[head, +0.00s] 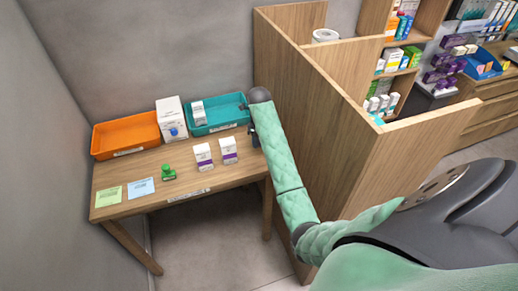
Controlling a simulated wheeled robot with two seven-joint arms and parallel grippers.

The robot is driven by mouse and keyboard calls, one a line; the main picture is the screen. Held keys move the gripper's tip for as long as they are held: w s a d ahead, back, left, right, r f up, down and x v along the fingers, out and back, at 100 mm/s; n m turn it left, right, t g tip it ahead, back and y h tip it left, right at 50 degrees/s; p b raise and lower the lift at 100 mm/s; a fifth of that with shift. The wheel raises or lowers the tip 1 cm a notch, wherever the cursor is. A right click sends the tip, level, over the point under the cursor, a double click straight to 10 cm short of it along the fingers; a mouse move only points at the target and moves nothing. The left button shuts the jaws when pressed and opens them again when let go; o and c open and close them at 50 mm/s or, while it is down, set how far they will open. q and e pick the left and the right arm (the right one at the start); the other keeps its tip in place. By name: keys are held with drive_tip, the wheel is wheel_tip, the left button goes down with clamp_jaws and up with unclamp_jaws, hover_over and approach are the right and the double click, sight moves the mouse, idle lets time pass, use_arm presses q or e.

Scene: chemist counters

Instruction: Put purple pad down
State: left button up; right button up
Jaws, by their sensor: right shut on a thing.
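My right gripper (253,137) is dark and small in the head view, at the right end of the wooden table (187,191), close to the tall wooden partition. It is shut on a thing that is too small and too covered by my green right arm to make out. I see no purple pad lying on the table. A green pad (109,195) and a light blue pad (141,188) lie flat at the table's left front. My left gripper is not in view.
An orange tray (97,143), a white box with a blue mark (171,117) and a teal tray (222,126) line the back. A green stamp (168,174) and two white-and-purple boxes (204,162) (229,156) stand mid-table. The partition (310,110) borders the right side.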

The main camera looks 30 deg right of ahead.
sight(258, 155)
drive_tip(key=f, duration=0.1)
drive_tip(key=f+p, duration=0.2)
drive_tip(key=shift+w+a+f, duration=0.15)
drive_tip(key=shift+w+f, duration=0.15)
drive_tip(key=shift+f+p, duration=0.4)
drive_tip(key=shift+f, duration=0.25)
wheel_tip(258, 155, down, 2)
drive_tip(key=shift+s+p, duration=0.1)
drive_tip(key=shift+p, duration=0.4)
drive_tip(key=shift+f, duration=0.55)
drive_tip(key=shift+f, duration=0.1)
drive_tip(key=o, duration=1.1)
drive_tip(key=shift+c, duration=0.2)
